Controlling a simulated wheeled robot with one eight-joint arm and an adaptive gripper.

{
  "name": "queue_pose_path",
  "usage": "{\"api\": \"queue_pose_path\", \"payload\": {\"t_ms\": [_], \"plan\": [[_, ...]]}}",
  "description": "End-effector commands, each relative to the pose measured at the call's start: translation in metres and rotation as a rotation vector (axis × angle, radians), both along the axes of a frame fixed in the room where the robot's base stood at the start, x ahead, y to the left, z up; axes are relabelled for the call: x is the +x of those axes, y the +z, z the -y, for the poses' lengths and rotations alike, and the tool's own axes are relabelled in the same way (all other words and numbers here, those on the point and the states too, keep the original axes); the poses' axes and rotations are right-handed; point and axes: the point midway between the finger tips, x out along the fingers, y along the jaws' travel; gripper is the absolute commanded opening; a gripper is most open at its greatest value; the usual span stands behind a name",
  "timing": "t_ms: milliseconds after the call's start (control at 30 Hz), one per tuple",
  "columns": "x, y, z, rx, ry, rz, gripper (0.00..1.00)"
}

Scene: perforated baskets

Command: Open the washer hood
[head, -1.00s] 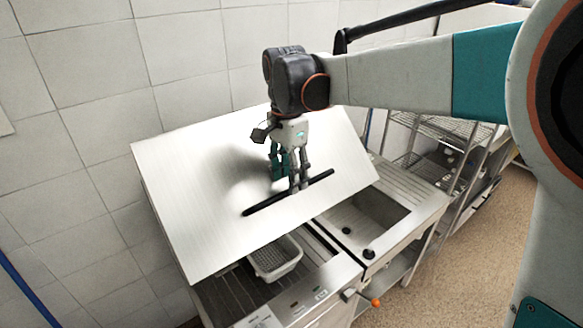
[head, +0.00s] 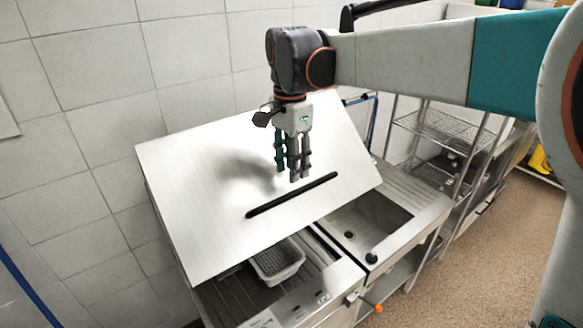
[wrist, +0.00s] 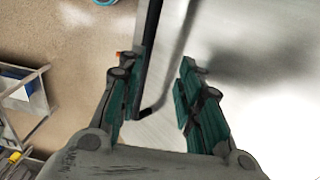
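The washer hood (head: 200,190) is a brushed metal panel, raised and tilted over the washer in the head view. Its black bar handle (head: 315,187) runs across its lower part. My gripper (head: 293,176) hangs just above the handle, in front of the panel, and looks clear of it. In the wrist view my gripper (wrist: 157,105) has its two finger sides apart with nothing held between them. The handle (wrist: 150,40) shows there beside the left finger, which partly hides it.
A light perforated basket (head: 278,262) sits under the hood on the washer's rack. A sink (head: 365,222) is to its right, with a wire shelf (head: 440,128) beyond. A tiled wall (head: 90,80) stands behind. The floor at the right is clear.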

Motion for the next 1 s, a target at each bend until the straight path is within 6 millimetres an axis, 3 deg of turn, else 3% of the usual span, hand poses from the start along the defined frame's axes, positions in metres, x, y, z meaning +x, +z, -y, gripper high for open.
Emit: {"api": "queue_pose_path", "payload": {"t_ms": [200, 400, 867, 1000], "plan": [[0.001, 0.046, -0.001, 0.000, 0.000, 0.000, 0.33], [0.001, 0.072, -0.001, 0.000, 0.000, 0.000, 0.33], [0.002, 0.080, -0.001, 0.000, -0.001, 0.000, 0.33], [0.010, 0.071, 0.021, -0.010, -0.037, 0.026, 0.33]]}}
